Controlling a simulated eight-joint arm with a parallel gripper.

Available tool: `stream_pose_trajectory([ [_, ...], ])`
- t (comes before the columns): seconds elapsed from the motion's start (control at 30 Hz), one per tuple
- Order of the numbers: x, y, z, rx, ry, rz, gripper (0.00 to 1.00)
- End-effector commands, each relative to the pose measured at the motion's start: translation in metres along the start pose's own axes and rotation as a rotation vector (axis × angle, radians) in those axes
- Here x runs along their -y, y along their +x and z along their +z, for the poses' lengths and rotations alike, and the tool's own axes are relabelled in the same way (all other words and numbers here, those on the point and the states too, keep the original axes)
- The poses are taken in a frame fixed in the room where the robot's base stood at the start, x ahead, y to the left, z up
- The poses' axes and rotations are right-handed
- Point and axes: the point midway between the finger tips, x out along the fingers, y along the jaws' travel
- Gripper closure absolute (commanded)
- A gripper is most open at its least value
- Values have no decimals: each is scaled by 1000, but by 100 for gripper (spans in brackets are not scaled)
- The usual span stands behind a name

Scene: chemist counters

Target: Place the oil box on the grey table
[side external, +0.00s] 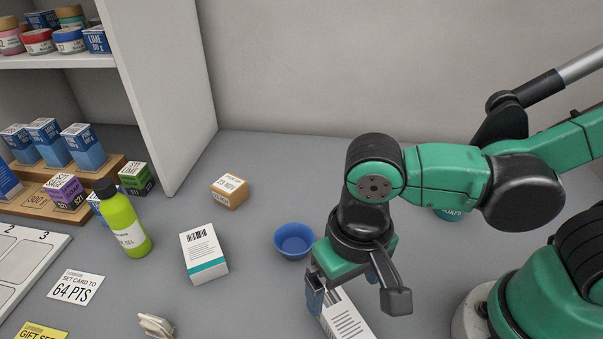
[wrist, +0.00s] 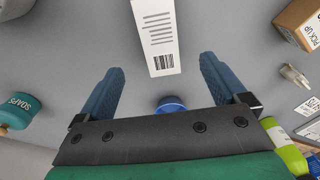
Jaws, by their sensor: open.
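A white box with black print and a barcode (side external: 346,318) lies on the grey table (side external: 285,180), partly cut off by the frame's lower edge. My gripper (side external: 352,296) is just above its near-bowl end. In the wrist view the same white box (wrist: 155,38) lies ahead of and between my spread blue fingers (wrist: 163,66), with nothing held. Whether the fingers reach down beside it I cannot tell. A second white box with a teal band (side external: 204,254) stands on the table to the left. No readable label says which box is oil.
A blue bowl (side external: 294,241) sits close to my gripper. A teal tub (wrist: 18,110) shows in the wrist view. The table's back middle is clear.

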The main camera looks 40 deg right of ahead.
Motion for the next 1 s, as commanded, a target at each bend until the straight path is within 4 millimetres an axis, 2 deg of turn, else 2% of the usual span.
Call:
stream_pose_trajectory([
  [0.17, 2, 8, 5, 14, 9, 18, 8],
  [0.6, 2, 48, 5, 12, 9, 16, 8],
  [1.0, 1, 57, 6, 12, 8, 15, 8],
])
